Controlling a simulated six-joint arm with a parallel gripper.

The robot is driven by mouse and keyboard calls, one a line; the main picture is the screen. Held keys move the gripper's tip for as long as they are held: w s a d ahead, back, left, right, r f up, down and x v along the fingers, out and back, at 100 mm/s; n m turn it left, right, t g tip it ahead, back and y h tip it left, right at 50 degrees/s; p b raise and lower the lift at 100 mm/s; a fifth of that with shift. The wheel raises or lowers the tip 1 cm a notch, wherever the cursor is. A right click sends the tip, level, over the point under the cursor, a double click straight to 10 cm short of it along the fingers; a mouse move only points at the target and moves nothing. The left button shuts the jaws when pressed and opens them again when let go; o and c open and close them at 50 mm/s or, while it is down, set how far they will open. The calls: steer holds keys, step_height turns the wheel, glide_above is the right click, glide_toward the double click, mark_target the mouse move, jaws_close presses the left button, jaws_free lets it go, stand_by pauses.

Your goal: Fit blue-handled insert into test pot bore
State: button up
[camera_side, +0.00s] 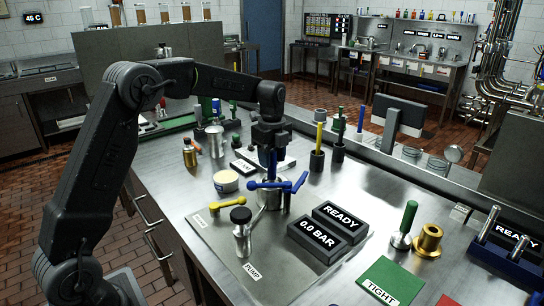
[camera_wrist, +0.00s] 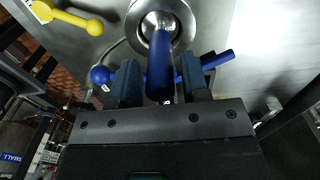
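The blue-handled insert (camera_wrist: 160,68) shows in the wrist view as an upright-looking blue handle with a shiny metal part at its far end. That end is over or in the bore of the round steel test pot (camera_wrist: 134,34). How deep it sits cannot be seen. My gripper (camera_wrist: 162,78) has one finger on each side of the handle, close to it; whether both fingers touch is unclear. In the side view my gripper (camera_side: 270,150) points down over the pot (camera_side: 271,201), with the blue handle (camera_side: 272,162) below it.
A blue lever (camera_side: 283,184) lies across the pot area, close to my fingers. A yellow lever (camera_side: 214,212) and a black-capped steel fitting (camera_side: 241,232) stand left and in front. The display boxes (camera_side: 329,234) stand right. A green-handled tool (camera_side: 404,225) and brass part (camera_side: 429,240) are farther right.

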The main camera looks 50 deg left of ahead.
steer(key=shift+o, duration=0.7)
step_height(320, 180, up, 12)
steer(key=s+d+r+n+t, duration=0.1)
steer(key=s+d+r+n, duration=0.3)
steer(key=s, duration=0.3)
steer(key=s+d+f+n+t, duration=0.1)
steer(key=s+d+f+n, duration=0.1)
steer(key=s, duration=0.5)
steer(key=s+d+f+n+t, duration=0.2)
steer(key=s+d+f+n, duration=0.1)
steer(key=s+n, duration=0.4)
steer(key=s+d+f+n+t, duration=0.1)
steer(key=s+d+f+n, duration=0.2)
steer(key=s, duration=0.5)
steer(key=shift+s+f+n+t, duration=0.35)
steer(key=shift+f+n, duration=0.5)
steer(key=shift+n, duration=0.15)
